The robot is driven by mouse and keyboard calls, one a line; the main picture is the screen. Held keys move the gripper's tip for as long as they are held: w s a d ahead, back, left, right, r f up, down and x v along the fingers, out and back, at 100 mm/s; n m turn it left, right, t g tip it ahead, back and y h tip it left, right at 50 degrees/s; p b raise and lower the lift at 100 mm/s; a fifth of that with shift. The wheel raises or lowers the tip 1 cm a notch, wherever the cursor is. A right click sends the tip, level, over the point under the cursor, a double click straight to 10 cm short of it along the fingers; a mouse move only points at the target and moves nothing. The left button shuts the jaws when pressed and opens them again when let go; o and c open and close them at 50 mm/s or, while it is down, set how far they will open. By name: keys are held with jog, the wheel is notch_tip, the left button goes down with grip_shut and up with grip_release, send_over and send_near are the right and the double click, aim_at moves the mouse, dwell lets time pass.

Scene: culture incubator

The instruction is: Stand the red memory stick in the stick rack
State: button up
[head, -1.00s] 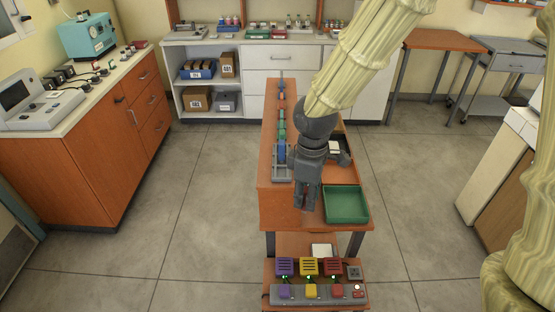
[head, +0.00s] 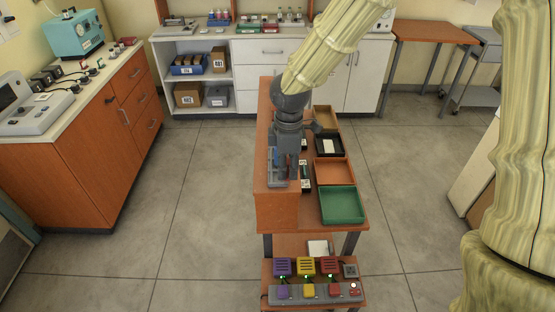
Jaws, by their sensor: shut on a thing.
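My gripper (head: 292,177) points down over the near end of the narrow table, beside the right edge of the grey stick rack (head: 277,184). Its fingers are shut. The red memory stick between them is mostly hidden at this size in the head view; I cannot tell whether its lower end touches the rack. Blue parts (head: 272,160) show at the rack, left of my gripper. My gripper and wrist cover part of the rack and the table behind it.
Right of my gripper, a small dark-and-white item (head: 305,183) lies on the table. A green tray (head: 339,222), an orange tray (head: 329,184) and a black tray (head: 341,152) line the right side. A lower shelf holds coloured boxes (head: 306,266).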

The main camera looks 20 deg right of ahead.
jog(key=w, duration=0.2)
jog(key=w+p, duration=0.1)
jog(key=w, duration=0.1)
jog(key=w+a+p, duration=0.1)
jog(key=w, duration=0.1)
jog(key=shift+f, duration=0.25)
jog(key=shift+s+f+p, duration=0.1)
jog(key=shift+f+p, duration=0.8)
jog(key=shift+f, duration=0.9)
jog(key=shift+f, duration=0.15)
jog(key=o, duration=0.5)
notch_tip(320, 180, up, 12)
jog(key=b, duration=0.3)
jog(key=shift+r, duration=0.2)
